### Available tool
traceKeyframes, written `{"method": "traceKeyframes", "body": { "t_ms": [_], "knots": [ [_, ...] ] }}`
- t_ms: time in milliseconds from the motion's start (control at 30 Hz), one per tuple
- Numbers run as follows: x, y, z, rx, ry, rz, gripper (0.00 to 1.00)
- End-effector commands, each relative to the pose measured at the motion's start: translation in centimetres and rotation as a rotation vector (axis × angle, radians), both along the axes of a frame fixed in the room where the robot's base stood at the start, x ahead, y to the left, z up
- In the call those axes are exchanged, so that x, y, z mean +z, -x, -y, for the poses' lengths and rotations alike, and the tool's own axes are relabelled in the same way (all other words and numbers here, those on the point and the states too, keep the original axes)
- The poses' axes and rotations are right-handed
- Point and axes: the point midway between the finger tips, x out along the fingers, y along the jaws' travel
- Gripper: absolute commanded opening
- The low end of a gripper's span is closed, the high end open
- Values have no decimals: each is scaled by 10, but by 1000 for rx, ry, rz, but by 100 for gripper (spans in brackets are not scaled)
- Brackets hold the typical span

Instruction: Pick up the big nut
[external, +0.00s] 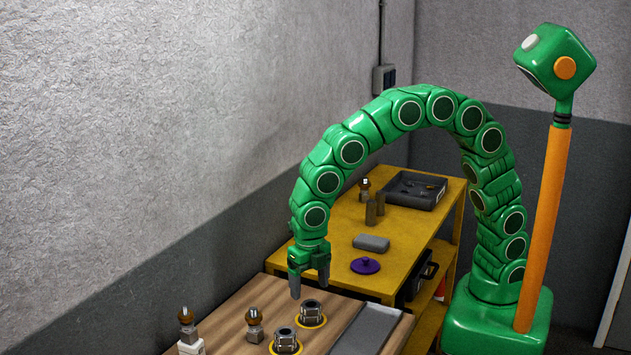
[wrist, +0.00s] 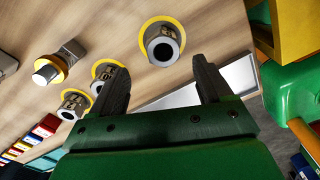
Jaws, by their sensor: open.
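Dark metallic nut-like pieces with round holes stand on yellow rings on the wooden worktop (external: 235,325). One nut (external: 311,312) is just below and beyond my gripper's fingertips; another nut (external: 285,341) is nearer the camera. I cannot tell for sure which is the big one. My gripper (external: 309,288) points down, open and empty, above the worktop; its fingers (wrist: 160,78) are apart in the wrist view.
A grey plate (external: 368,328) lies at the worktop's right. Behind is a yellow table (external: 400,255) with a purple lid (external: 365,265), a grey block (external: 371,243), posts and a dark tray (external: 414,190).

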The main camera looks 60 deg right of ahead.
Motion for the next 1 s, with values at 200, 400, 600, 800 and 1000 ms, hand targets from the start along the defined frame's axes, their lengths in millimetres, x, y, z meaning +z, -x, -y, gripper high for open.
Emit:
{"method": "traceKeyframes", "body": {
  "t_ms": [200,400,600,800,1000],
  "knots": [
    [-16,0,4,-2,1,0,79],
    [-43,0,6,-2,2,-1,79],
    [-53,-1,5,-2,-1,1,79],
    [-53,-1,6,-2,-1,1,70],
    [-52,-1,6,-2,-1,1,39]
  ]
}}
